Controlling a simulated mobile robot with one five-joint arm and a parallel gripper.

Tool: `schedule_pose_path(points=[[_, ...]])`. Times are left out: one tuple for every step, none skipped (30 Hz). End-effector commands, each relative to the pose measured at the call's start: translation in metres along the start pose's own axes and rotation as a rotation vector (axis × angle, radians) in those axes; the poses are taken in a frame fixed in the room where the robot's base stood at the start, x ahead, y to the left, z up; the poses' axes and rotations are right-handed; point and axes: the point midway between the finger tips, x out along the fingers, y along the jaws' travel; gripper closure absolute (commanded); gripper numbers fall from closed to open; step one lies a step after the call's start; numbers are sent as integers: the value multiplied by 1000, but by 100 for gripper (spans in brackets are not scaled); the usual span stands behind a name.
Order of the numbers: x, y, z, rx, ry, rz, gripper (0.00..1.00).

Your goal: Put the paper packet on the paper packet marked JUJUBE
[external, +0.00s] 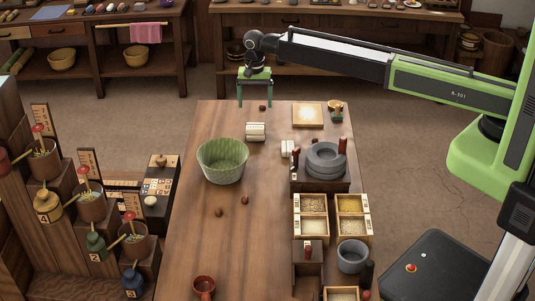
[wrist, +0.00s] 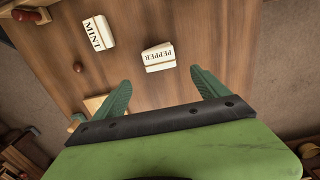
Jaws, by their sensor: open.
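A cream paper packet marked PEPPER (wrist: 160,58) lies on the table just beyond my fingertips in the wrist view. It appears to be the packet (external: 256,132) right of the green bowl in the external view. A packet marked MINT (wrist: 98,32) lies to its left in the wrist view; it appears to be the small packet (external: 287,149) beside the stone quern. No JUJUBE mark is readable in either view. My gripper (external: 255,101) is open and empty above the table's far edge; its fingers (wrist: 160,79) are wide apart, touching neither packet.
A green ribbed bowl (external: 222,162) stands left of the packets. A grey quern (external: 326,160) and a square board (external: 308,116) are at the right. Filled wooden boxes (external: 311,238) line the near right. Small brown nuts (external: 219,212) lie about. The table's left middle is mostly clear.

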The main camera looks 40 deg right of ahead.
Motion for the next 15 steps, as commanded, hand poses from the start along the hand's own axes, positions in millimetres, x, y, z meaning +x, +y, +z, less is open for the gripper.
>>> schedule_pose_path(points=[[-21,0,0,0,0,0,16],[-25,0,0,0,0,0,16],[-29,0,0,0,0,0,16],[-32,0,0,0,0,0,16],[-33,0,0,0,0,0,16],[-34,0,0,0,0,0,16],[-34,0,0,0,0,0,16],[-33,0,0,0,0,0,16],[-32,0,0,0,0,0,16],[-32,0,0,0,0,0,16],[-31,0,0,0,0,0,16],[-31,0,0,0,0,0,16],[-31,0,0,0,0,0,16],[-31,0,0,0,0,0,16],[-31,1,0,-1,0,0,16]])
